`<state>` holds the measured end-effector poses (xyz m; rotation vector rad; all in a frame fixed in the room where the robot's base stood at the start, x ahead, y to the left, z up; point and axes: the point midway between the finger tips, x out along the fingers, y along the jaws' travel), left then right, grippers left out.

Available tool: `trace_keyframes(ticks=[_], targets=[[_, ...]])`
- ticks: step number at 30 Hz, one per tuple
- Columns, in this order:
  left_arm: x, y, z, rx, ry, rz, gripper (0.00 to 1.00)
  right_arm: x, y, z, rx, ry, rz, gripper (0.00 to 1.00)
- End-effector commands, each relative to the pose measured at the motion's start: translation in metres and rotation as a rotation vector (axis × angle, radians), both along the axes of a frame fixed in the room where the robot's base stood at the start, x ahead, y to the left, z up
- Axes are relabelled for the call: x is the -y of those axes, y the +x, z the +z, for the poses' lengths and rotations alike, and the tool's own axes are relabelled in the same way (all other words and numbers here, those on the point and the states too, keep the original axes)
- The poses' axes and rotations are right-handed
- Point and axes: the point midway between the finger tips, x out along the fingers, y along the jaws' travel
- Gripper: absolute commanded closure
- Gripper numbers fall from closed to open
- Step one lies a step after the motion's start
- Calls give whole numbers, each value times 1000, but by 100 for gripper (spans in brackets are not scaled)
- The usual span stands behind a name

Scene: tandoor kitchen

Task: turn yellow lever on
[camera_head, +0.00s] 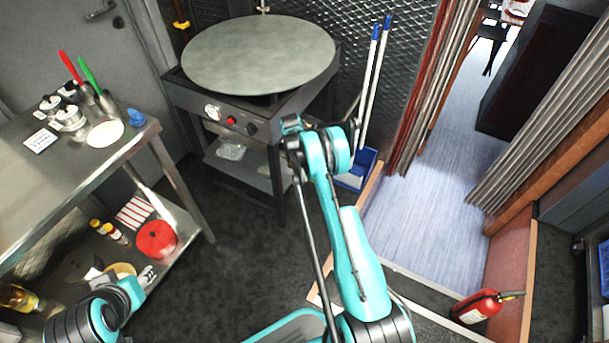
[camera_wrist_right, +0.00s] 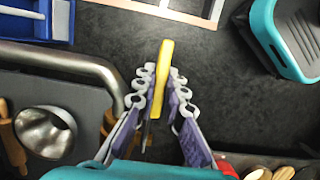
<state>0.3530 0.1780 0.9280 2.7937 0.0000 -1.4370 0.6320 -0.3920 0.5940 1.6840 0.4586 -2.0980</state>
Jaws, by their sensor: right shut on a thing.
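In the wrist view, the yellow lever (camera_wrist_right: 166,55) is a narrow yellow bar standing between the fingers of my right gripper (camera_wrist_right: 162,78). The fingers touch it from both sides, and its lower part is hidden among them. In the head view, my right arm reaches up to the front right corner of the griddle stand; its fingers and the lever they hold are hidden there. A yellow fitting (camera_head: 181,24) also shows on a pipe behind the griddle. My left arm shows at the lower left, without visible fingers.
The round griddle (camera_head: 258,52) stands on a dark frame with knobs. A blue bin (camera_head: 357,168) with white poles is beside it. A steel table (camera_head: 40,185) stands at the left. A red extinguisher (camera_head: 477,306) is at the lower right. Floor between table and arm is clear.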

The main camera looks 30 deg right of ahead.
Motion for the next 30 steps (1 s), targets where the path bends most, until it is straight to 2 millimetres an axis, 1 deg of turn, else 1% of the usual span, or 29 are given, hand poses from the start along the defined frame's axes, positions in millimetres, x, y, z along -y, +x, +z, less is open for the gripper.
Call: trace_keyframes(ticks=[13, 14, 15, 23, 26, 29, 30], targets=[[0, 0, 0, 0, 0, 0, 60, 0, 0, 1, -7, -5, 0, 100], [0, 0, 0, 0, 0, 0, 60, 0, 0, 1, -7, -5, 0, 82], [0, 0, 0, 0, 0, 0, 60, 0, 0, 1, -7, -5, 0, 80], [0, 0, 0, 0, 0, 0, 60, 0, 0, 1, -8, -5, 0, 80], [0, 0, 0, 0, 0, 0, 60, -1, 2, 7, -8, -5, 0, 80], [0, 0, 0, 0, 0, 0, 60, -3, 4, 21, -8, -4, 1, 80], [0, 0, 0, 0, 0, 0, 60, -4, 6, 29, -8, -4, 1, 80]])
